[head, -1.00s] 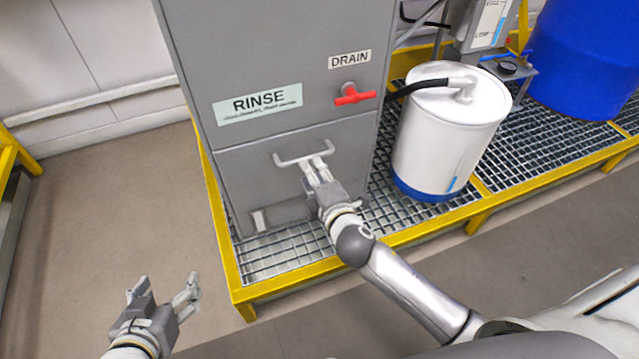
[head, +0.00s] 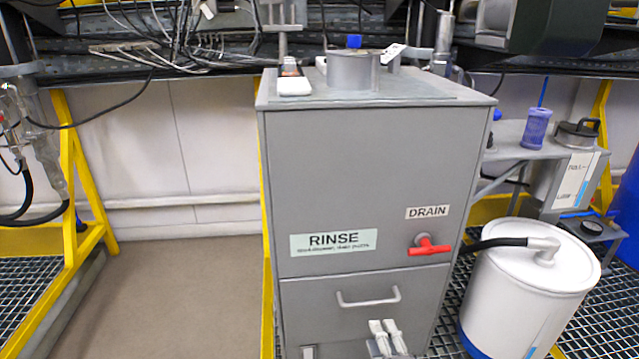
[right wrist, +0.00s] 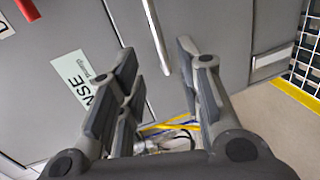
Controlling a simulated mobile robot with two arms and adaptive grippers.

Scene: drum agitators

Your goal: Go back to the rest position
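My right gripper (head: 386,328) shows at the bottom of the head view, just below the pale drawer handle (head: 368,298) of the grey rinse cabinet (head: 370,165). In the right wrist view its fingers (right wrist: 157,58) are spread apart with nothing clasped between them. The handle (right wrist: 157,36) lies beyond the fingertips there, in line with the gap, and appears apart from them. The drawer front (head: 320,305) looks closed. Most of my right arm is below the head view. My left gripper is in neither current view.
A red drain valve (head: 430,247) sits above the drawer, with a black hose to a white drum (head: 530,290) at right. A pot (head: 352,70) stands on the cabinet top. Yellow frames (head: 72,190) flank the left side. Bare floor (head: 190,285) lies left of the cabinet.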

